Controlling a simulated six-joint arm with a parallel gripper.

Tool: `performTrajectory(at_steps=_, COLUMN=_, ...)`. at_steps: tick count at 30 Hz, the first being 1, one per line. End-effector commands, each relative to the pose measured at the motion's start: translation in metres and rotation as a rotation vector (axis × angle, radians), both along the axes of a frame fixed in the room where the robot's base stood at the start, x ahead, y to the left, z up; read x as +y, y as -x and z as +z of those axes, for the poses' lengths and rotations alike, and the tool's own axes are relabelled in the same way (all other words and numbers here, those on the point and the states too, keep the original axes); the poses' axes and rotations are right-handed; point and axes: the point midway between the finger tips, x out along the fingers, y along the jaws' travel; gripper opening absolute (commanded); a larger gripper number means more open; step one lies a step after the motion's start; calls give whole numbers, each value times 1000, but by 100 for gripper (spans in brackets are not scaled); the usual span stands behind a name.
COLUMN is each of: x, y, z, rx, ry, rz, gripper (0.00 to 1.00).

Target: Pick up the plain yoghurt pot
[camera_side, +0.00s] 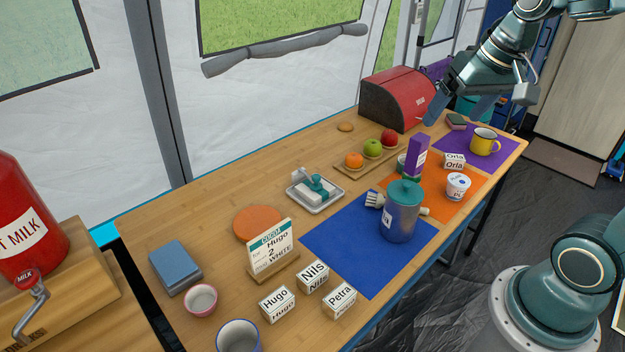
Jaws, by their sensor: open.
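A small white pot with a printed label (458,187) stands upright on the orange mat (428,207), toward the right of the table. Its label is too small to read in full, but it looks like the plain yoghurt pot. My gripper (460,106) is open and empty, up near the far right end of the table, beyond the pot and apart from it. Its fingers show in front of the red bread bin and the things behind it.
The red bread bin (393,98) is at the back.

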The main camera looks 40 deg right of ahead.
Motion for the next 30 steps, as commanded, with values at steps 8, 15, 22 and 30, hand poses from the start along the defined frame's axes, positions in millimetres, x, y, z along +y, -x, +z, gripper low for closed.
performTrajectory(at_steps=8, x=-52, y=-43, z=-18, rx=59, ry=-54, rz=-230, gripper=85)
performTrajectory(at_steps=15, x=-104, y=-70, z=-45, rx=105, ry=-101, rz=-427, gripper=85)
performTrajectory(at_steps=22, x=-159, y=-86, z=-79, rx=144, ry=-147, rz=-617, gripper=85)
performTrajectory(at_steps=30, x=-226, y=-91, z=-132, rx=188, ry=-200, rz=-841, gripper=85)
